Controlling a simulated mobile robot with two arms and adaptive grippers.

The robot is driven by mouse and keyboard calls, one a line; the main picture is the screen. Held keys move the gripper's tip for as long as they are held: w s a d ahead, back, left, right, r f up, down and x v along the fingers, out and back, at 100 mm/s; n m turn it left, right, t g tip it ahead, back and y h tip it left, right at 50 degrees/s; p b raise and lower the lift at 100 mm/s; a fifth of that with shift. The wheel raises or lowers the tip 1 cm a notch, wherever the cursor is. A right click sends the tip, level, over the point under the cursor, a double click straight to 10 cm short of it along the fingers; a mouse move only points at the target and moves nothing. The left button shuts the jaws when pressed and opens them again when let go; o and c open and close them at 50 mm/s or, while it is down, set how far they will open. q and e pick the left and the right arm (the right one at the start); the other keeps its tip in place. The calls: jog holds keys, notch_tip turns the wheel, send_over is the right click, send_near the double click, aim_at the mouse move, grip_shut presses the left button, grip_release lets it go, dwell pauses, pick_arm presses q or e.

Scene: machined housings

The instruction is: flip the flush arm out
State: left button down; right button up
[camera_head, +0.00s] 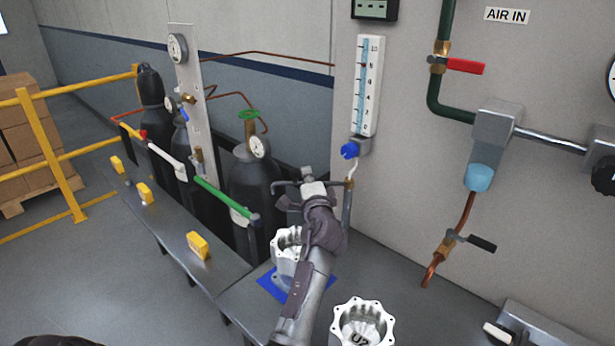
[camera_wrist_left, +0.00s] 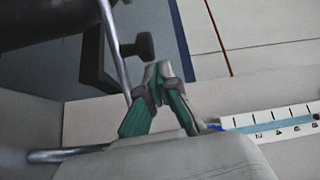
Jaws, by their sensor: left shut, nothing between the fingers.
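The flush arm appears to be a thin grey bar (camera_head: 283,182) reaching left from the upright pipe (camera_head: 347,208) below the wall gauge, above a white housing (camera_head: 285,262). In the left wrist view it shows as a metal rod (camera_wrist_left: 115,50) with a dark knob (camera_wrist_left: 137,47) beside it. My left gripper (camera_head: 308,172) is at the bar and hides part of it. In the wrist view its teal-sided fingers (camera_wrist_left: 161,72) are shut and empty, their tips close to the knob; I cannot tell if they touch. My right gripper is not in view.
A second white housing (camera_head: 363,325) stands at the bench front. A level gauge (camera_head: 367,85) with a blue knob (camera_head: 350,151) is on the wall close by. Gas cylinders (camera_head: 253,190) and a green-ended bar (camera_head: 225,200) are to the left. Pipework (camera_head: 470,205) hangs at right.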

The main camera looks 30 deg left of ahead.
pick_arm(q)
notch_tip(320, 180, up, 10)
dwell(0.4)
